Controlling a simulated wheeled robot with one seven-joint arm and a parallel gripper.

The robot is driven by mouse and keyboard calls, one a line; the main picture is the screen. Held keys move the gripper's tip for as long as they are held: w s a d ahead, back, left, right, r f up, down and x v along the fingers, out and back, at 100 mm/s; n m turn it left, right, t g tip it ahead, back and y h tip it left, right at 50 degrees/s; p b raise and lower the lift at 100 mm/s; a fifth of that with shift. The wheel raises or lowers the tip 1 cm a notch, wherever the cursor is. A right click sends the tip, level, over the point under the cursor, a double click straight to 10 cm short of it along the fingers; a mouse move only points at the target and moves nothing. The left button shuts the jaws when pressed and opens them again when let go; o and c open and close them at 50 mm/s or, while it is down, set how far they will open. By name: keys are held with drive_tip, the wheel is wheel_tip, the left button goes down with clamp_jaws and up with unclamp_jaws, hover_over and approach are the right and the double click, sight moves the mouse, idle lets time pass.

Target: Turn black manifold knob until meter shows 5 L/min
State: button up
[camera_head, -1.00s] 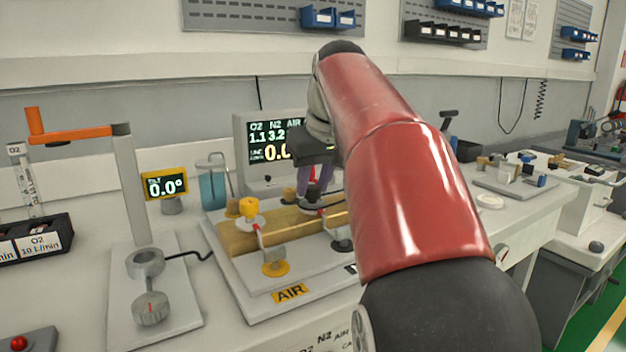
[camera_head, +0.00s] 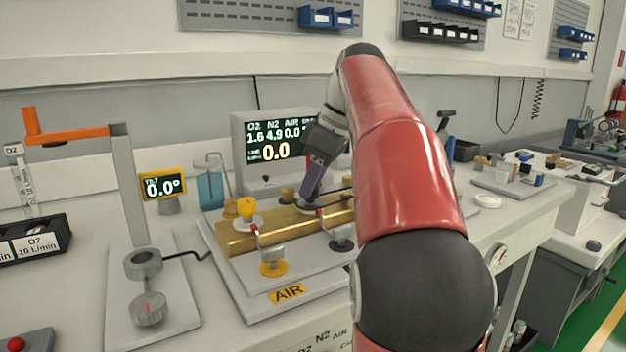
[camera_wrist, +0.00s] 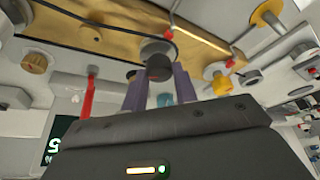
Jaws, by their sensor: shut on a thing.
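The black manifold knob (camera_wrist: 159,67) shows in the wrist view between the two purple fingers of my gripper (camera_wrist: 160,80), which are shut on it. In the head view my gripper (camera_head: 309,200) leans down onto the brass manifold (camera_head: 240,240), and its fingers mostly hide the knob. The meter (camera_head: 275,140) stands behind the manifold. Its top row reads O2 1.6, N2 4.9 and AIR 0.0, with a further column partly covered by my gripper. Its large yellow line reading is 0.0.
A yellow knob (camera_head: 246,207) is on the manifold's left. A tilt display (camera_head: 163,186) reads 0.0°. A post with an orange arm (camera_head: 70,136) stands at left.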

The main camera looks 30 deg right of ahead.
idle(0.3)
drive_tip(key=o, duration=1)
drive_tip(key=shift+c, duration=0.2)
